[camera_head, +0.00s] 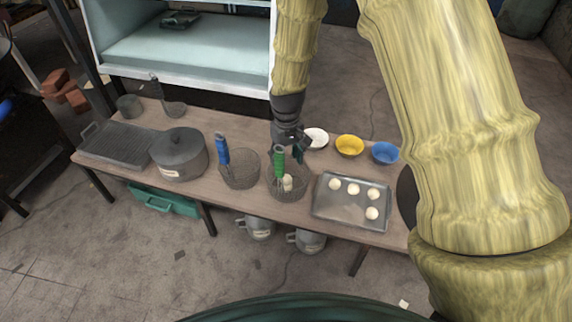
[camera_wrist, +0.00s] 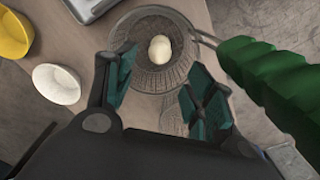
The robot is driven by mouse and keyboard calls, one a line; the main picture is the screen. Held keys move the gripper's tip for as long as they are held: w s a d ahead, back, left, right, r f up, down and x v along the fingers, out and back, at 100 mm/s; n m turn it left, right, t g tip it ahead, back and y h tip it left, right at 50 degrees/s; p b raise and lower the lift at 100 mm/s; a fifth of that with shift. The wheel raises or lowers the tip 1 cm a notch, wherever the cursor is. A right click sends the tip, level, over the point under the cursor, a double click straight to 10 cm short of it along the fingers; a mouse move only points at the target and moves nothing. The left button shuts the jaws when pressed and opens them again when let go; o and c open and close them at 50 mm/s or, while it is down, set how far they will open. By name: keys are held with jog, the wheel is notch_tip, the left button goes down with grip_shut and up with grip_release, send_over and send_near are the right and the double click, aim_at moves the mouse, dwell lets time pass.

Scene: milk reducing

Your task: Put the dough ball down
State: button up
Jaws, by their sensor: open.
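A pale dough ball (camera_head: 288,183) lies in the round wire basket with the green handle (camera_head: 280,163). In the wrist view the dough ball (camera_wrist: 160,49) rests inside the mesh bowl of that basket (camera_wrist: 181,77), apart from my fingers. My gripper (camera_head: 298,152) is above the back of this basket. In the wrist view my gripper (camera_wrist: 163,90) is open with nothing between its teal fingers. The green handle (camera_wrist: 275,80) runs close by the right finger. Several more dough balls (camera_head: 354,188) lie on the metal tray (camera_head: 340,211) to the right.
A second wire basket with a blue handle (camera_head: 223,150) stands to the left, beside a lidded pot (camera_head: 180,156) and a grill pan (camera_head: 124,142). A white bowl (camera_head: 317,138), a yellow bowl (camera_head: 349,146) and a blue bowl (camera_head: 385,153) line the back edge.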

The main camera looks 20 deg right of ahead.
jog(key=shift+r+p, duration=0.4)
jog(key=shift+r, duration=1.25)
jog(key=shift+r, duration=0.1)
